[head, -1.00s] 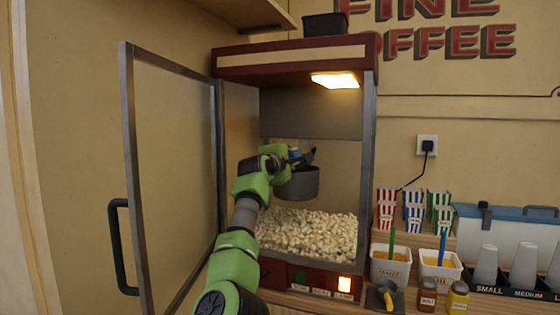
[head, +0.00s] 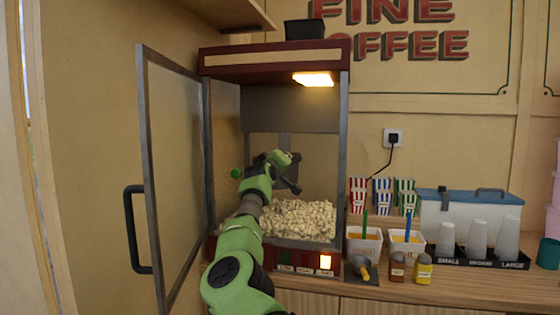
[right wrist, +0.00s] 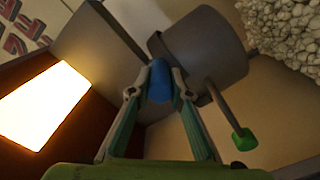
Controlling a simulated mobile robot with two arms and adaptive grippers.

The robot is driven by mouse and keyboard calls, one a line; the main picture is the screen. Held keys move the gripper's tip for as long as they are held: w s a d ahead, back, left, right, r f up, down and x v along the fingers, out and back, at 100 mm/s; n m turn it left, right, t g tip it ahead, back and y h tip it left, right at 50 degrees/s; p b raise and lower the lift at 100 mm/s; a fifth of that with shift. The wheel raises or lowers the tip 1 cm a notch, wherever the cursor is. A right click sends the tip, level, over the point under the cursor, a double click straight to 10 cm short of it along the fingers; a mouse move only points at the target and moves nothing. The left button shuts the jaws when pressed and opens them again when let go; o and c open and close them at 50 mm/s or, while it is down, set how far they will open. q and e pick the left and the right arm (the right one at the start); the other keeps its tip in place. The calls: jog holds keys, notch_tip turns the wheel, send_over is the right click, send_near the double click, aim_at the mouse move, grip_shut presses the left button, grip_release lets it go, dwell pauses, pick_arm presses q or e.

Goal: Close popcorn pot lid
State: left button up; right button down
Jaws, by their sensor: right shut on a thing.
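The popcorn machine (head: 345,150) stands with its glass door (head: 175,170) swung open to the left. My right gripper (head: 292,178) is inside the cabinet above the popcorn, and my arm hides most of the pot in the head view. In the right wrist view the grey pot (right wrist: 208,45) is just beyond my fingertips (right wrist: 163,85), which are shut on a blue handle (right wrist: 159,80). A rod with a green tip (right wrist: 244,139) extends from the pot; the tip also shows in the head view (head: 236,173). I cannot make out the lid's position. My left gripper is out of view.
Popcorn (head: 305,220) fills the cabinet floor. A lit lamp (head: 313,79) and a dark panel (head: 290,108) are above. Right of the machine, tubs (head: 364,246), jars (head: 397,266), striped boxes (head: 381,195) and cups (head: 476,237) crowd the counter.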

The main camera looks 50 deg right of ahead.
jog(key=shift+f+m+b, duration=0.3)
jog(key=shift+f+m, duration=0.1)
jog(key=shift+m, duration=0.5)
jog(key=c, duration=1.8)
grip_release()
jog(key=shift+c, duration=0.2)
jog(key=shift+d+f, duration=0.1)
jog(key=shift+f, duration=0.05)
jog(key=shift+a, duration=0.5)
jog(key=v, duration=1.1)
jog(key=shift+s, duration=0.15)
